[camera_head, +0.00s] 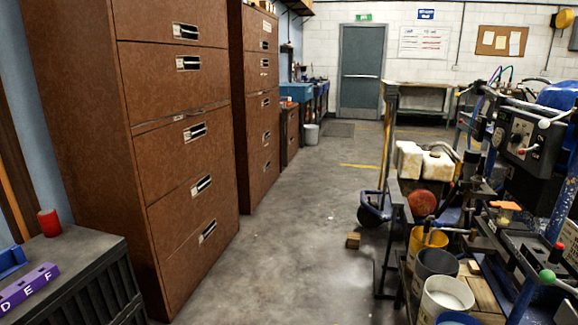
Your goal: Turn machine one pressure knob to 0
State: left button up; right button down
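A dark machine with a control panel (516,137) stands at the right. A round dark knob (517,139) shows on the panel, too small to read its setting or any label. I cannot tell whether this is machine one or whether this is its pressure knob. Neither of my grippers is in view.
Brown filing cabinets (180,130) line the left, with a dark low cabinet (75,260) in front. Buckets (443,298) and a cart (395,235) crowd the lower right. A wood block (353,240) lies on the floor. The middle aisle is mostly clear to a grey door (360,75).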

aim_at(514, 137)
jog(key=z, duration=1.35)
jog(key=j+u, duration=0.2)
jog(key=u, duration=0.2)
jog(key=j+u, duration=0.2)
jog(key=u, duration=0.15)
jog(key=i+j+u, duration=0.1)
jog(key=i+j, duration=1)
jog(key=i, duration=0.05)
